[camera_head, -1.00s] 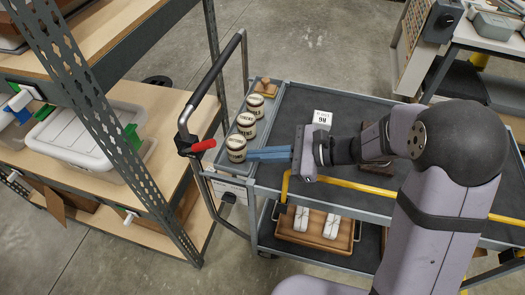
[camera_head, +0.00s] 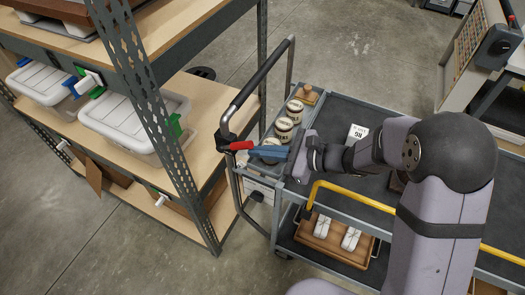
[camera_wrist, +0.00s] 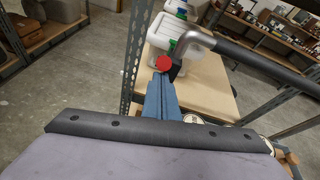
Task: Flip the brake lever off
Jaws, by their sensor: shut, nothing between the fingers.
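The red brake lever (camera_head: 238,146) sits on a black mount at the lower end of the cart's push handle (camera_head: 262,80). It points right, toward my gripper, in the head view. My gripper (camera_head: 256,152) is shut and empty, its blue fingers reaching left over a jar with the tips at the lever's free end. In the wrist view the lever shows as a round red end (camera_wrist: 164,63) just beyond the shut fingertips (camera_wrist: 160,78). I cannot tell whether they touch it.
Several labelled jars (camera_head: 284,130) stand on the grey cart (camera_head: 340,104) under and beside my fingers. A yellow rail (camera_head: 350,187) runs along the cart's near side. A shelf rack (camera_head: 160,130) with lidded white bins (camera_head: 130,115) stands close on the left.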

